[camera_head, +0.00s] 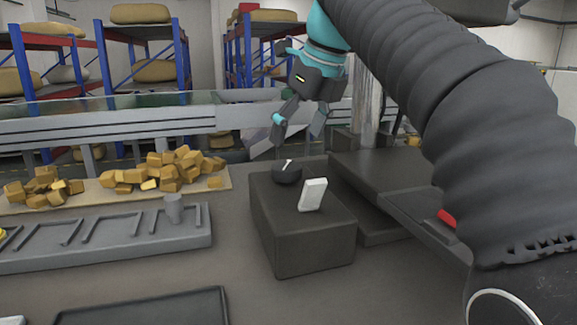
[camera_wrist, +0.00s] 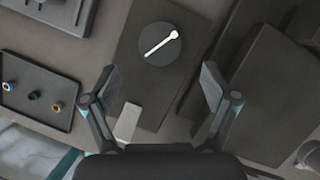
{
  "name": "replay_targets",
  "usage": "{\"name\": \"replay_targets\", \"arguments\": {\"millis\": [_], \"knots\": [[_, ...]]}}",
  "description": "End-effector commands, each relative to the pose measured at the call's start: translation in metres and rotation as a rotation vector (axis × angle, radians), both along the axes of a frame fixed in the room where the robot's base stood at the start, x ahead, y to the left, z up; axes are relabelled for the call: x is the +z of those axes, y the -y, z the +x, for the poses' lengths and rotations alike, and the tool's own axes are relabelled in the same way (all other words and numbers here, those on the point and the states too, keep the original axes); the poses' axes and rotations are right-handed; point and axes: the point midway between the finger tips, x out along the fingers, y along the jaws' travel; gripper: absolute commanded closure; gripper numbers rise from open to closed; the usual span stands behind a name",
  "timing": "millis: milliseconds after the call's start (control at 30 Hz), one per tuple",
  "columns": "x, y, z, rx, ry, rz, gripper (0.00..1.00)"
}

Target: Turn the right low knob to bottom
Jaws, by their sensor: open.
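A round dark knob (camera_head: 286,176) with a white pointer sits on top of a dark box (camera_head: 300,245). In the wrist view the knob (camera_wrist: 155,62) lies ahead of my gripper, its pointer slanting from lower left to upper right, where its round end is. A white upright block (camera_head: 313,195) stands on the same box, nearer the front; it also shows in the wrist view (camera_wrist: 128,122). My gripper (camera_head: 298,128) is open and empty above and behind the knob in the head view. In the wrist view its fingers (camera_wrist: 158,85) are spread wide, apart from the knob.
Dark stepped platforms (camera_head: 385,175) stand right of the box. A slotted grey rack (camera_head: 100,247) and a board with yellow rocks (camera_head: 222,183) lie left. A dark tray (camera_head: 150,308) is in front; the wrist view shows small rings in it. Bare table lies left of the box.

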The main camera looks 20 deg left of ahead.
Motion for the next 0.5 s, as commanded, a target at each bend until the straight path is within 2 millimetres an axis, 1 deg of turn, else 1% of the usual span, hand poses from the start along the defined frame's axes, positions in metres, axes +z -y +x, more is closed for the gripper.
{"name": "replay_targets", "arguments": {"millis": [33,200,300,500], "knots": [[-0.014,-0.003,0.002,0.000,-0.002,-0.001,0.14],[-0.040,-0.012,0.008,-0.001,-0.002,0.000,0.14],[-0.051,-0.016,0.011,-0.001,-0.001,-0.001,0.14],[-0.063,-0.021,0.014,-0.002,-0.001,0.000,0.14]]}}
